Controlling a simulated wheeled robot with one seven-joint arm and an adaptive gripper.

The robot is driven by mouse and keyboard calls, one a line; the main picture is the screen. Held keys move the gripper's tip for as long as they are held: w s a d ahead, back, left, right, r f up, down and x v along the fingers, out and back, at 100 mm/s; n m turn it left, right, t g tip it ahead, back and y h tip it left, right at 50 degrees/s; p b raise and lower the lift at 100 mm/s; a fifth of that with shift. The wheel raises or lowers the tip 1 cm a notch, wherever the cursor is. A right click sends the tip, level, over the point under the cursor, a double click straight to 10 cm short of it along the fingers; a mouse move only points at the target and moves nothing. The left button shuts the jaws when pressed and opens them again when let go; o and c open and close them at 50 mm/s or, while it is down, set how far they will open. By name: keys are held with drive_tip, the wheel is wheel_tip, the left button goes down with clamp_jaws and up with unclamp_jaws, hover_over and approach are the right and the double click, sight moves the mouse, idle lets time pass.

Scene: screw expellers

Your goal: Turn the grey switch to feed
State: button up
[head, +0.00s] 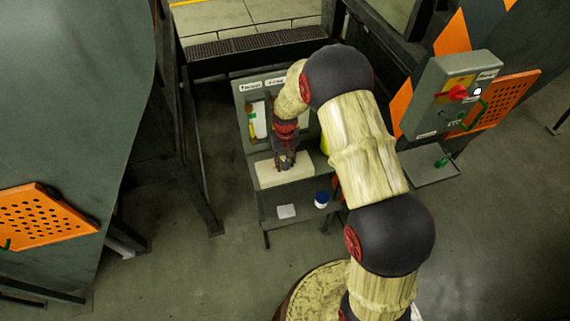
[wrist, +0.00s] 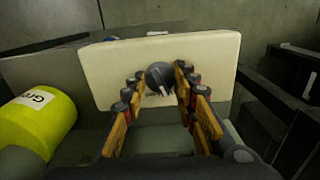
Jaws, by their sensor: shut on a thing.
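The grey switch (wrist: 159,73) is a dark round knob on a cream panel (wrist: 212,57). My gripper (wrist: 160,82) has one finger on each side of the knob and is shut on it. A small label shows at the panel's top edge and a partly hidden one below the knob; I cannot read either. In the head view my gripper (head: 285,162) is over the cream panel (head: 268,179) on the grey stand, and it hides the switch there. Which way the knob points is unclear.
A yellow cylinder (wrist: 40,117) with a partly seen label lies close on the left in the wrist view. In the head view, a blue-and-white jar (head: 321,200) and a white square (head: 286,211) sit on the stand. A grey control box (head: 440,105) with a red switch stands right.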

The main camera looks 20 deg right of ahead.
sight(285, 162)
drive_tip(key=m+b, duration=0.1)
drive_tip(key=m, duration=0.3)
drive_tip(key=shift+m, duration=0.3)
drive_tip(key=shift+m+b, duration=0.7)
drive_tip(key=shift+m, duration=1.3)
drive_tip(key=shift+w, duration=0.1)
drive_tip(key=o, duration=1.2)
drive_tip(key=shift+c, duration=0.2)
drive_tip(key=shift+r, duration=0.15)
wheel_tip(285, 162, up, 12)
drive_tip(key=shift+f, duration=0.1)
